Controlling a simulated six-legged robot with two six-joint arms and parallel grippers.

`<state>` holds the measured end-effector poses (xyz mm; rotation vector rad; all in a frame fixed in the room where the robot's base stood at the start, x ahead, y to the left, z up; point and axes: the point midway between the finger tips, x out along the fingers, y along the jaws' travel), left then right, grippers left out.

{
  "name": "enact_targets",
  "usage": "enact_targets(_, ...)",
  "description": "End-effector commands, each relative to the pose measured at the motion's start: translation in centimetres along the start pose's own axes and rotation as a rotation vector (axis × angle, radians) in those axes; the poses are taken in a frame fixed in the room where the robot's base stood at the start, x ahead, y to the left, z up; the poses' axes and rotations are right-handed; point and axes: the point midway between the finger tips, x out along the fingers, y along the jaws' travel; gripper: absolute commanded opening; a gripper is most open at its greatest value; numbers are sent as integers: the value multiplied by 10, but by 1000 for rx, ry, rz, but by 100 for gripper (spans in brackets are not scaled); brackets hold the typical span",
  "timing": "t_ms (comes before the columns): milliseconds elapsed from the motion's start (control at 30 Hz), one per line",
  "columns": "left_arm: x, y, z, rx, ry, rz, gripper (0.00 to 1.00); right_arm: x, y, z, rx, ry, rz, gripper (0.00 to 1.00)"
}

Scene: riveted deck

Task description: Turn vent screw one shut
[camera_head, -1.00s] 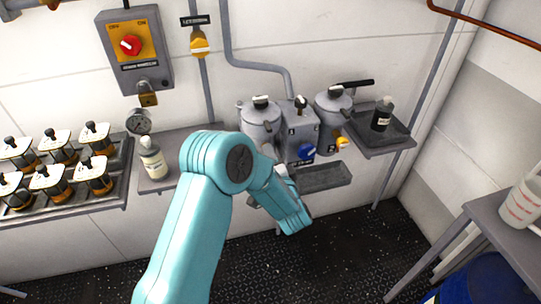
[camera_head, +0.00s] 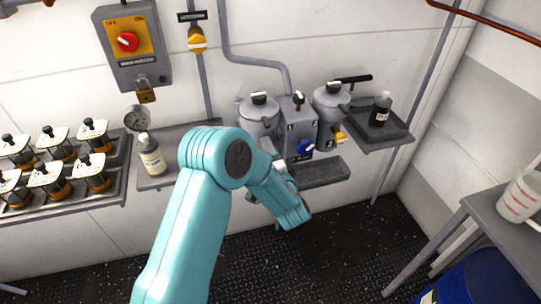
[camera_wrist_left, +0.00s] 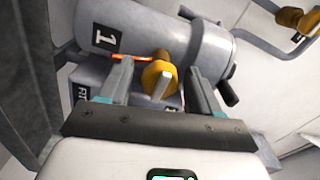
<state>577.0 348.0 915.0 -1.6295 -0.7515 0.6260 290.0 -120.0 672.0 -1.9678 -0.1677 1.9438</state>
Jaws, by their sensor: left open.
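Vent screw one shows in the left wrist view as a yellow knob (camera_wrist_left: 158,70) with a pale tab, low on the grey filter housing marked 1 (camera_wrist_left: 150,35). My left gripper (camera_wrist_left: 160,90) is open, with one finger on each side of the knob. I cannot tell whether either finger touches it. In the head view the grey housing (camera_head: 257,118) stands at the left of the filter set, and my teal arm hides its lower part, vent screw one and most of the gripper. My right gripper is not in view.
A grey box with a blue knob (camera_head: 305,147) stands between the housings. The second housing (camera_head: 331,103) has its own yellow knob (camera_head: 340,138). A grey drip tray (camera_head: 320,172) sits below. A pale bottle (camera_head: 151,158) and a dark bottle (camera_head: 380,110) stand on side shelves.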

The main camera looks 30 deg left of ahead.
Motion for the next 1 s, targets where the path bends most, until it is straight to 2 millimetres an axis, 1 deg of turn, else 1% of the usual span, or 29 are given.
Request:
enact_targets(67, -4, 1, 0, 0, 1, 1, 63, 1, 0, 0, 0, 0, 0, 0)
enact_targets(167, -17, 2, -1, 1, 4, 2, 63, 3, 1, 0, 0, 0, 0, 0)
enact_targets(267, -40, 2, -2, 1, 6, 2, 63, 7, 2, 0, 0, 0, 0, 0)
enact_targets(500, -105, 2, -2, 1, 8, 2, 63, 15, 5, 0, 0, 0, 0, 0)
enact_targets(600, -128, 2, -2, 1, 8, 1, 63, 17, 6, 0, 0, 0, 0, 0)
enact_targets(700, -145, 1, -1, 1, 6, 0, 63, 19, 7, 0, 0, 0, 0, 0)
enact_targets(833, -159, 1, -1, 0, 3, 1, 63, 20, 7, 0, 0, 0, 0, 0)
enact_targets(1000, -164, 0, 0, 1, 0, 0, 63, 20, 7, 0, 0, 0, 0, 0)
